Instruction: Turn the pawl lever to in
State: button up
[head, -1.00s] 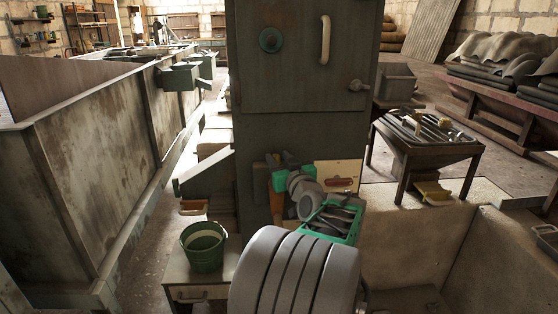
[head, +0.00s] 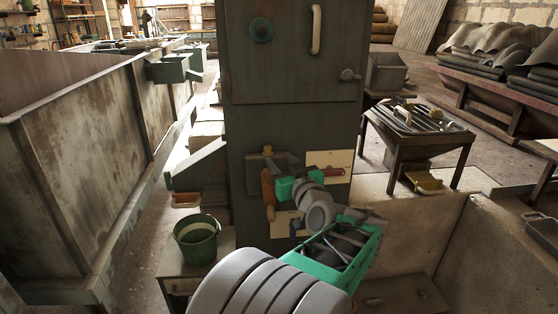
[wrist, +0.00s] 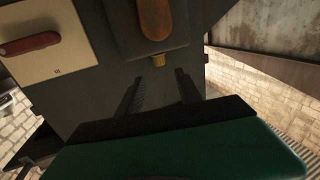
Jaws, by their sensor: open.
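An orange-brown lever handle (head: 268,190) hangs upright on the dark cabinet front, with a small brass knob (head: 267,150) above it. The wrist view shows this handle (wrist: 157,18) on a dark block, with the brass knob (wrist: 157,61) beyond its end. A red handle (head: 328,172) lies across a cream plate to the right; it also shows in the wrist view (wrist: 30,43). I cannot tell for sure which one is the pawl lever. My gripper (wrist: 160,82) is open and empty, its fingers pointing at the cabinet around the brass knob's line, apparently without touching.
Another cream plate with a small blue part (head: 293,226) sits lower, partly behind my arm. A green bucket (head: 197,240) stands on a small table at the left. A tool table (head: 420,135) is at the right. A large metal trough (head: 90,150) fills the left.

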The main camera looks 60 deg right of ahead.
aim_at(329, 171)
jog(key=z, duration=2.2)
